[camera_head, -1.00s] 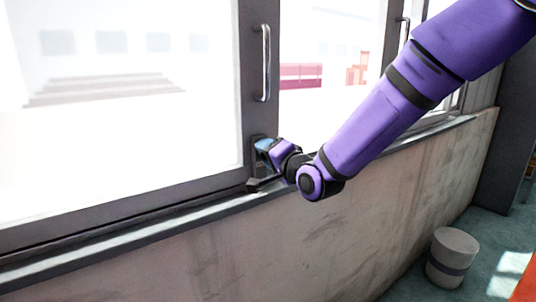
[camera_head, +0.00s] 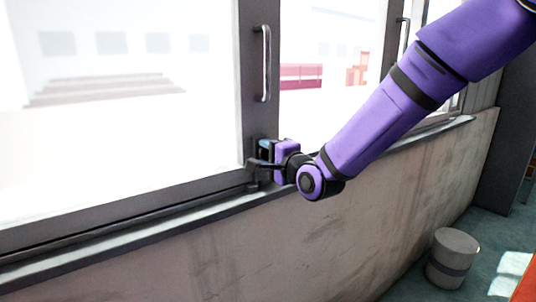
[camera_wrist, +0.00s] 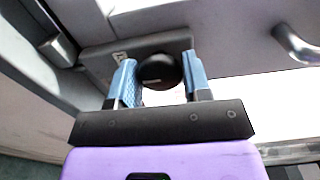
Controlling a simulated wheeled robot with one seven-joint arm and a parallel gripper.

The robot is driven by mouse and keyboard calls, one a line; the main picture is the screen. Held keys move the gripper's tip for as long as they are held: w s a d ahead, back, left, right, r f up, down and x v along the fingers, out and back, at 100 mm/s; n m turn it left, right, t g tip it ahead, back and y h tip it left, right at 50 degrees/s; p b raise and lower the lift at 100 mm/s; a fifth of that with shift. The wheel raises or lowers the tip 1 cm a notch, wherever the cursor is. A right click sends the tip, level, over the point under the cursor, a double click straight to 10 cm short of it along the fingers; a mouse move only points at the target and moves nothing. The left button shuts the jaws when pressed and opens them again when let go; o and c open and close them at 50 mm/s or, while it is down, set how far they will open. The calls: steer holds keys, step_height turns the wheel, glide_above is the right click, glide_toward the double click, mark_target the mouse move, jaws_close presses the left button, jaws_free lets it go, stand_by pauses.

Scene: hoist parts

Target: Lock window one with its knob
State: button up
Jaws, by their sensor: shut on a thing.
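The window one frame (camera_head: 257,95) stands upright in front of me, with a silver bar handle (camera_head: 265,62) on its stile. The knob (camera_wrist: 160,70) is black and round in the wrist view, set on a grey plate (camera_wrist: 105,58). My gripper (camera_wrist: 161,82) has its blue fingers on either side of the knob and is shut on it. In the head view my gripper (camera_head: 264,150) is at the lower part of the stile, just above the sill. The knob is hidden there by the gripper and wrist.
A sill (camera_head: 130,240) runs along the bottom of the windows above a stained wall (camera_head: 250,255). A second silver handle (camera_head: 403,35) shows on the window farther right. A grey bin (camera_head: 452,258) stands on the floor at lower right.

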steer(key=o, duration=0.9)
steer(key=v, duration=1.1)
steer(key=shift+w, duration=0.1)
